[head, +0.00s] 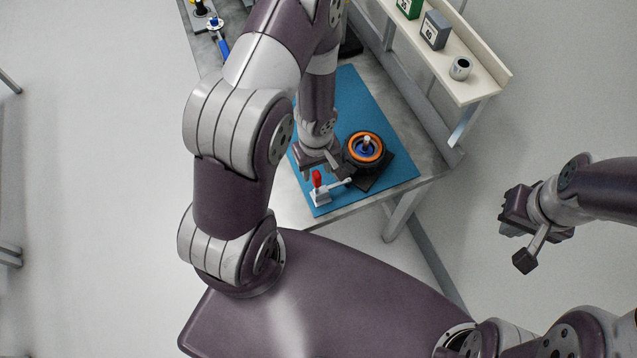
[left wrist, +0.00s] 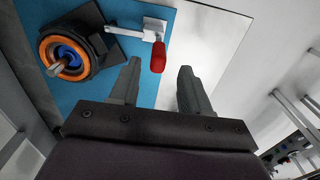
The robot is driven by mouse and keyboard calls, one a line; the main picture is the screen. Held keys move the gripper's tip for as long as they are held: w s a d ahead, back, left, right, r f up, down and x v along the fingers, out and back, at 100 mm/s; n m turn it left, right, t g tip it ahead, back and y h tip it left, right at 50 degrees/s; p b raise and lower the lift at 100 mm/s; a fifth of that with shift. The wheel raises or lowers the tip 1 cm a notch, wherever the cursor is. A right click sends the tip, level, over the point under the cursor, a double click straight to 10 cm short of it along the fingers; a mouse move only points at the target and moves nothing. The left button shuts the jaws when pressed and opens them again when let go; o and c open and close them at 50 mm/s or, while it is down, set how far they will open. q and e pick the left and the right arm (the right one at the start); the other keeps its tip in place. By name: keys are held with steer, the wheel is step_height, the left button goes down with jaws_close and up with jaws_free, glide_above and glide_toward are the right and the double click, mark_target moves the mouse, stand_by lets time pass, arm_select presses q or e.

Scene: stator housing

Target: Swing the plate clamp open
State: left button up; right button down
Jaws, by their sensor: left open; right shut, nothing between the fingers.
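The plate clamp (head: 321,195) has a pale metal base and arm and a red handle, and stands at the front edge of the blue mat. Its arm reaches toward the black stator housing (head: 351,150), which has an orange ring and a blue centre with a metal post. In the left wrist view the clamp's red handle (left wrist: 158,57) lies ahead of the gap between my fingers. My left gripper (left wrist: 158,85) is open and empty, close to the handle but apart from it. My right gripper (head: 523,262) is shut and empty, off to the right, away from the table.
The blue mat (head: 352,92) lies on a grey table. A raised shelf (head: 478,83) along the right side carries a green box, a grey box and a metal ring. A blue-handled tool (head: 222,46) lies at the far left. Open floor lies left of the table.

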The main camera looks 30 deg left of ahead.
mark_target(317, 175)
arm_select(q)
steer(key=f+b, duration=0.1)
steer(key=f, duration=0.4)
steer(key=shift+w+d+f+b, duration=0.1)
steer(key=shift+w+d+b, duration=0.1)
steer(key=shift+b, duration=0.15)
steer(key=shift+s+a+f, duration=0.2)
steer(key=shift+s+f, duration=0.05)
steer(key=shift+f, duration=0.25)
arm_select(e)
step_height(317, 175, down, 3)
steer(key=shift+w+f, duration=0.1)
arm_select(q)
steer(key=shift+w+d, duration=0.1)
arm_select(e)
steer(key=shift+d, duration=0.15)
arm_select(q)
jaws_close()
